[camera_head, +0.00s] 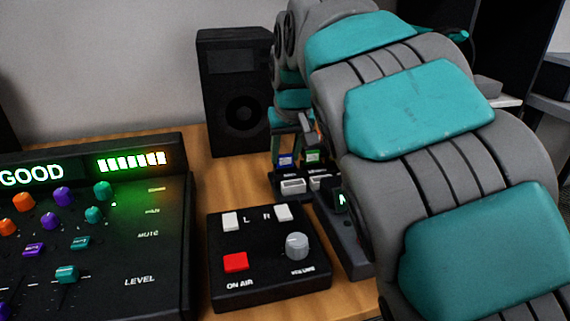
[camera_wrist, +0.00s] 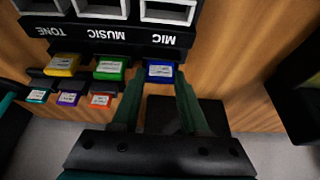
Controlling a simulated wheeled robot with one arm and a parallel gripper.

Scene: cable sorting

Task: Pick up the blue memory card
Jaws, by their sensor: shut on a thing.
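The blue memory card (camera_wrist: 160,71) has a white label and shows in the wrist view at the right end of a row of cards. My gripper (camera_wrist: 160,76) has its two dark green fingers on either side of it, shut on it. In the head view the blue card (camera_head: 285,160) shows between the fingers of my gripper (camera_head: 286,157), behind the black slot unit. I cannot tell whether the card is clear of its holder.
The slot unit labelled MIC, MUSIC and TONE (camera_wrist: 115,36) is close. A speaker (camera_head: 236,95), a button box (camera_head: 265,265) and a mixer (camera_head: 140,210) stand left.

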